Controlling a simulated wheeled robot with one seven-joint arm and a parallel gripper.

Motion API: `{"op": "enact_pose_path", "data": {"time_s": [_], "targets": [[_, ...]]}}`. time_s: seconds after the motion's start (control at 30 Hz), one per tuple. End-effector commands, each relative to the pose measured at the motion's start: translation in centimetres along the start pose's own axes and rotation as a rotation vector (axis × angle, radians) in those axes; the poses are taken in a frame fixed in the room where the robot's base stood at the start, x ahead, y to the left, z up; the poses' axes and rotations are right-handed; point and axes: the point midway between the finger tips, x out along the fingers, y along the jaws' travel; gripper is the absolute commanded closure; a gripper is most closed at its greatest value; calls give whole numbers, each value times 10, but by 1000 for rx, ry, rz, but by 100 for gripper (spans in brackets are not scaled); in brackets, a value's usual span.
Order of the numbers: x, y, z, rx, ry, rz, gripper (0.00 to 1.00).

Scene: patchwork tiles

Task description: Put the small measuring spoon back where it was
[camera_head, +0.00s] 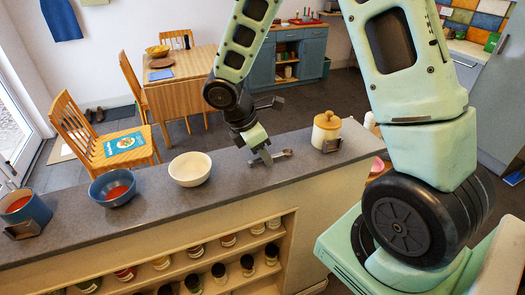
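A small grey metal measuring spoon (283,153) shows at the right side of my gripper (265,158), over the grey counter top. Its round end points right, towards the cream jar with a wooden lid (326,132). My gripper points down, low over the counter or touching it, between the white bowl (190,169) and the jar. The gripper's fingers look small and dark here, and I cannot tell whether they are closed on the spoon's handle or only beside it. The part of the spoon at the fingers is hidden.
On the counter (225,180), left of the white bowl, stand a blue bowl with red contents (113,188) and a blue pot with red contents (27,210). Jars fill the shelf below (228,240). A wooden table (180,90) and chairs (85,135) stand behind.

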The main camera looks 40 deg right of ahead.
Motion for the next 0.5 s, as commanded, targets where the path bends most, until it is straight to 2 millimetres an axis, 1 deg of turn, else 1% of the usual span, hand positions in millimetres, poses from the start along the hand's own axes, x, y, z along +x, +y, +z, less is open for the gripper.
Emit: {"op": "enact_pose_path", "data": {"time_s": [0.27, 0.37, 0.47, 0.5], "targets": [[-2, 0, 1, 0, 0, 0, 67], [-7, 0, 2, 1, 1, 2, 67], [-21, 1, 2, 3, 1, 6, 67], [-29, 1, 1, 3, 1, 6, 67]]}}
